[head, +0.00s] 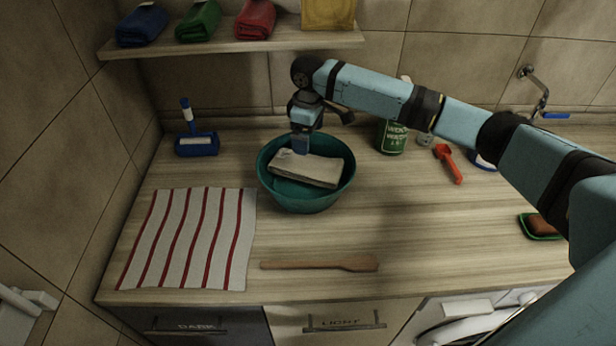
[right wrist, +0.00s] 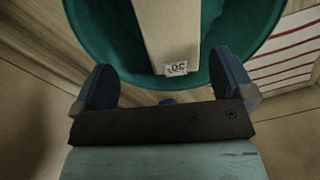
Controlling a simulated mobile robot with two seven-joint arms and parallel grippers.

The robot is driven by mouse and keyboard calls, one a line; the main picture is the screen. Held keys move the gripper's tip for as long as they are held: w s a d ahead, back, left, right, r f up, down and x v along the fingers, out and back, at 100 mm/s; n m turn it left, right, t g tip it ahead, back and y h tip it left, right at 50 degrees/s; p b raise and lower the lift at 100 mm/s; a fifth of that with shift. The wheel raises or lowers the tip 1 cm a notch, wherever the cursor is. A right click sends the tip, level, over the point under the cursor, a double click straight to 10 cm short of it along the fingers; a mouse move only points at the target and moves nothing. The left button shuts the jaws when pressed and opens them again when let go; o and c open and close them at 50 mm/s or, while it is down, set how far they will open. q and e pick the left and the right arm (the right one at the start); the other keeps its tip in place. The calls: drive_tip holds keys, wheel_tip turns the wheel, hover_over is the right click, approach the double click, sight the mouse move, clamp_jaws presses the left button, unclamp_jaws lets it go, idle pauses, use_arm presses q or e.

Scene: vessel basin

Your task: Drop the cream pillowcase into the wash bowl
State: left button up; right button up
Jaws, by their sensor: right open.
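The cream pillowcase (head: 312,170) is a folded flat bundle lying inside the teal wash bowl (head: 305,204), slightly tilted near the rim. In the right wrist view the pillowcase (right wrist: 168,30) shows a small white printed tag at its near end, with the bowl (right wrist: 110,35) around it. My right gripper (head: 300,150) points down at the back left of the bowl, by the pillowcase's end. In the right wrist view its two blue fingers (right wrist: 163,66) are wide apart, with nothing gripped between them. My left gripper is in neither view.
A red-striped towel (head: 190,240) lies left of the bowl and a wooden spatula (head: 320,264) in front. A blue-handled brush (head: 196,140) stands behind left; a green bottle (head: 392,138) and red scoop (head: 448,163) are right. Rolled cloths lie on the shelf (head: 240,45) above.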

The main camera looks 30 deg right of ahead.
wheel_tip(320, 180, up, 8)
drive_tip(key=shift+r+b, duration=0.2)
drive_tip(key=shift+b, duration=0.15)
